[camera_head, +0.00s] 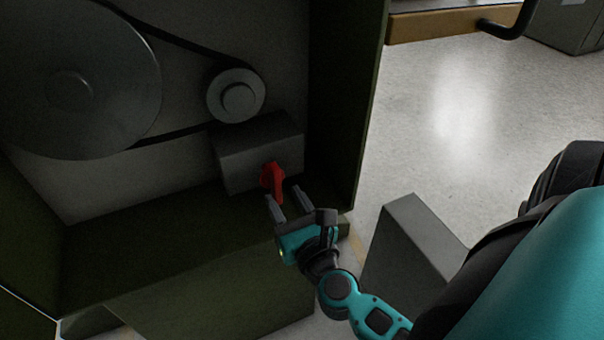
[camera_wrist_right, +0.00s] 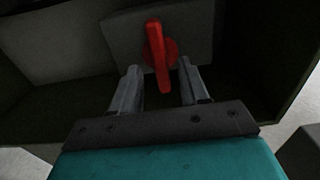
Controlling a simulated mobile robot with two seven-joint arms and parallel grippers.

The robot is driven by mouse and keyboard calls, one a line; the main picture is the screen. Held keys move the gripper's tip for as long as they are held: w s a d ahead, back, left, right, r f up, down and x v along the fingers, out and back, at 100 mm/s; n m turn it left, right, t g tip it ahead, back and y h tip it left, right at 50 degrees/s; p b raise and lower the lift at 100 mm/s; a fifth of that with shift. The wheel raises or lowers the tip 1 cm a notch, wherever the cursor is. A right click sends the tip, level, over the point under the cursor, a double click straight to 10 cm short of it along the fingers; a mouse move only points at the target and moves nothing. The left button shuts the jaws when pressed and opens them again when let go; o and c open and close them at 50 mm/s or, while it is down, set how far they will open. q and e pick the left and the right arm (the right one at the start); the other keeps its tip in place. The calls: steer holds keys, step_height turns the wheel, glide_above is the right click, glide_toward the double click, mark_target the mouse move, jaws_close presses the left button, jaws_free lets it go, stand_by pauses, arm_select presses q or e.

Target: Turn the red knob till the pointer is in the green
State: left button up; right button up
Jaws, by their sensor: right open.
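The red knob (camera_head: 271,178) sits on the front of a grey box (camera_head: 236,165) inside an open dark green cabinet. In the right wrist view the knob (camera_wrist_right: 157,52) has a round base and a long bar handle, close to upright and slightly tilted. My right gripper (camera_head: 288,199) is open just in front of the knob. In the right wrist view its two fingers (camera_wrist_right: 160,78) stand on either side of the handle's lower end, with gaps on both sides. No pointer or green zone can be made out. My left gripper is not in view.
A large grey wheel (camera_head: 70,85) and a small pulley (camera_head: 236,95) joined by a black belt are above the box. The cabinet's right wall (camera_head: 345,100) stands close to my right gripper. A grey block (camera_head: 410,255) stands on the floor to the right.

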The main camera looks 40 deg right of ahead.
steer(key=b+v, duration=0.1)
steer(key=v, duration=0.7)
steer(key=shift+s+b, duration=0.3)
